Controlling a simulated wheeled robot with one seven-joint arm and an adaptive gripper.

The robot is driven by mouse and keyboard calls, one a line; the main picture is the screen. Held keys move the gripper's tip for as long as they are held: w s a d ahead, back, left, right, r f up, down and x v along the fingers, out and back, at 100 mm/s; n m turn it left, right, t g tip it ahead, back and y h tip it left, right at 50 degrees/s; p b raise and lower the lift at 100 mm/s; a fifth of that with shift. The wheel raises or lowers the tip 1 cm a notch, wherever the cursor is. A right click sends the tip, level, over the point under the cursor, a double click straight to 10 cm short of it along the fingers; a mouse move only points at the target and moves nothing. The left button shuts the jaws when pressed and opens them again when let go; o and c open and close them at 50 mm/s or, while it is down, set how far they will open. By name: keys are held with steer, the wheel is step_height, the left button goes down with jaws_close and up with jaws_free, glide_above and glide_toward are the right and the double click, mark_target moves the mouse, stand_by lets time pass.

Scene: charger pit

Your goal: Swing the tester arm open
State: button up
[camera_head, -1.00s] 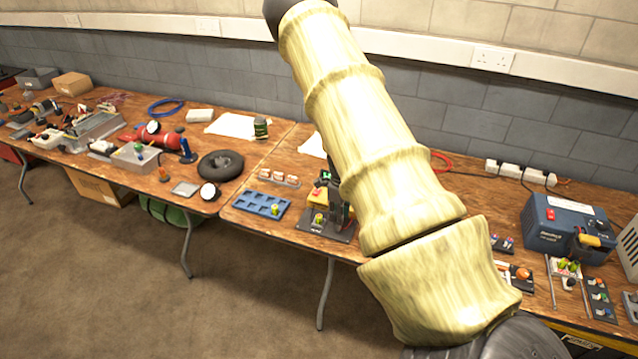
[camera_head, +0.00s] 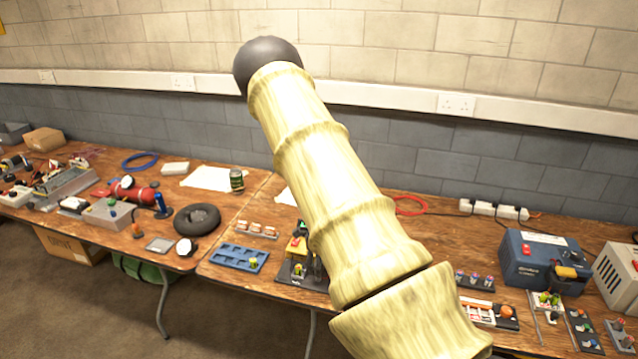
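A small device on a black base with a yellow and red upper part (camera_head: 298,245) stands on the wooden bench, just left of my arm. It may be the tester, but I cannot tell for sure. My pale, ribbed arm hides part of its right side, so I cannot make out its swinging arm or whether that is open. A blue tray with square pockets (camera_head: 239,257) lies to its left, with a small green and yellow piece in one pocket. My gripper is not in view; only my arm links cross the middle of the picture.
A blue charger box (camera_head: 540,262) stands at the right, with small racks of coloured parts before it. A power strip (camera_head: 494,209) lies along the wall. A black ring (camera_head: 197,219) and a red cylinder (camera_head: 130,192) lie on the left bench.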

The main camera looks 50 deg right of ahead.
steer(key=shift+w+r, duration=0.1)
steer(key=shift+r, duration=0.5)
step_height(320, 180, up, 11)
steer(key=shift+f, duration=0.15)
stand_by(0.5)
